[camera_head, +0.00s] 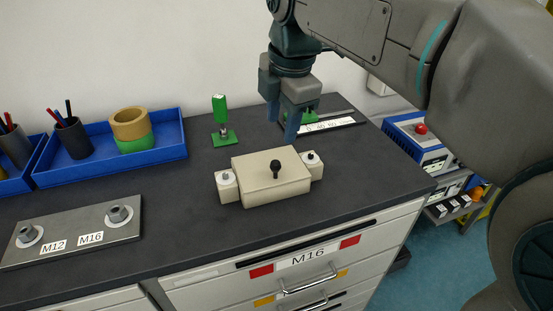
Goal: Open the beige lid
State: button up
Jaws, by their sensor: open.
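The beige lid (255,180) is the top of a beige box on the dark worktop, in the middle of the head view. A black knob (276,167) stands upright on it. Small beige blocks with white discs and black pins flank it at left (227,184) and right (314,162). The lid lies flat and looks shut. My gripper (283,128) is open and points down, above and behind the box in the picture. Its fingers appear empty and apart from the knob. The far side of the box is hidden.
A green upright handle (221,112) on a green base stands behind the box. Blue trays (172,150) with pen cups and rings are at the left. A metal plate (75,246) with bolts lies front left. The worktop left of the box is clear.

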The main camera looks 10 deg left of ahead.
aim_at(276, 162)
jog(key=f, duration=0.3)
jog(key=w+a+f, duration=0.1)
jog(key=f, duration=0.7)
jog(key=shift+w+a, duration=0.2)
jog(key=shift+w, duration=0.1)
jog(key=shift+r, duration=0.1)
grip_shut()
